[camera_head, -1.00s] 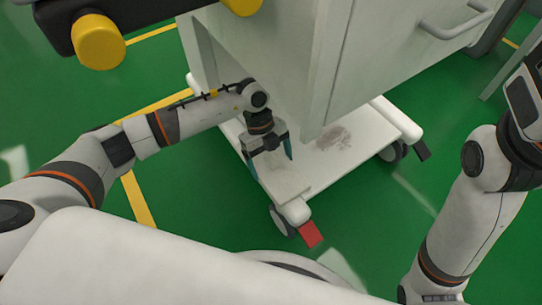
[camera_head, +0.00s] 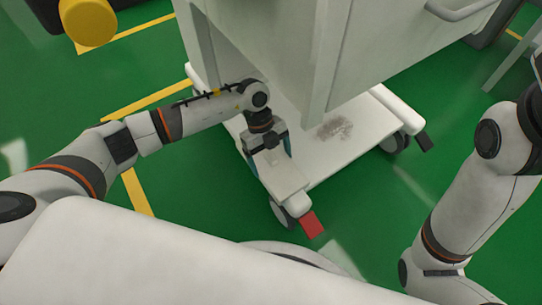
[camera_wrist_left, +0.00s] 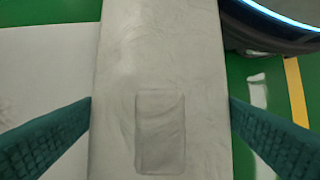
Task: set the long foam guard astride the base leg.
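A long pale grey strip, which I take for the foam guard (camera_wrist_left: 160,60), runs from top to bottom of the left wrist view, with a shallow rectangular patch in its top face. My left gripper (camera_wrist_left: 160,112) has its teal fingers flush against both long sides of it. In the head view the left gripper (camera_head: 270,158) is over the base leg (camera_head: 296,204), and the pale strip lies along that leg. I cannot tell how far the strip is seated, as its underside is hidden. The right arm shows at the right, but its gripper is out of view.
The cart body (camera_head: 265,50) stands above the white base deck (camera_head: 345,148), which has a grey smudge. A caster with a red pedal (camera_head: 312,224) is at the leg's near end; another caster (camera_head: 393,143) is at the right. Green floor (camera_head: 370,205) is clear in front.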

